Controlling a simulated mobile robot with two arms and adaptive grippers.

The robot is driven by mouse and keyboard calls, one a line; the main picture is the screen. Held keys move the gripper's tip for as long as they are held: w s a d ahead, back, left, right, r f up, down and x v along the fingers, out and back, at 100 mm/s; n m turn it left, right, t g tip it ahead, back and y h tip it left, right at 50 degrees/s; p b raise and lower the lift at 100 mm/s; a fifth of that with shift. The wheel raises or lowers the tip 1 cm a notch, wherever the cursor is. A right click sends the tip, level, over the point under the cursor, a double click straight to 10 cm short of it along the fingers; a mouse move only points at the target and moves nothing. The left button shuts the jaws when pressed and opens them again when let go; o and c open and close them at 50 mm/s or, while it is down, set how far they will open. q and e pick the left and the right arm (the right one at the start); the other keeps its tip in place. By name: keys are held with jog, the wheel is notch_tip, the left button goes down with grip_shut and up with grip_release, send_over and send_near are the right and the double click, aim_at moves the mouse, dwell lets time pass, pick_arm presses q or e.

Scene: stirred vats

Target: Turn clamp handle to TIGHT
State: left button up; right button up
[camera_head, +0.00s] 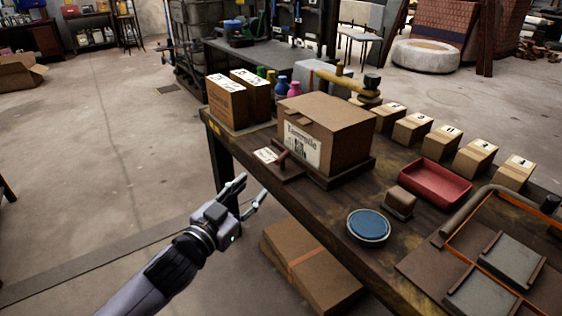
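A small reddish-brown handle (283,158) sits at the front left corner of a large brown box (340,130) on a dark wooden base. It looks like the clamp handle, though its details are small. A white label (265,155) lies just left of it; its writing is too small to read. I cannot tell which setting the handle is at. My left gripper (252,188) is open and empty, in front of the table's near left edge. It is below and left of the handle, apart from it. My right gripper is not in view.
The wooden table (310,200) also carries two labelled cartons (228,103), a blue round lid or dish (368,225), a small brown block (400,201), a red tray (433,182) and a row of small numbered boxes. A flat carton (310,265) lies on the floor below.

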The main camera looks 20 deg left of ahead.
aim_at(276, 165)
pick_arm(q)
jog(key=b+x, duration=0.1)
jog(key=x, duration=0.8)
jog(key=shift+w, duration=0.1)
jog(key=x, duration=0.4)
jog(key=shift+f, duration=0.1)
jog(key=shift+b+x, duration=0.35)
jog(key=shift+x, duration=0.45)
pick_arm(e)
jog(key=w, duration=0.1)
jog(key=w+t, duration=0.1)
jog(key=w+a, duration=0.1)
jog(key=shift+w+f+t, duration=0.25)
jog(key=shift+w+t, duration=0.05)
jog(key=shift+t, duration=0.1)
pick_arm(q)
jog(key=shift+c, duration=0.5)
grip_shut()
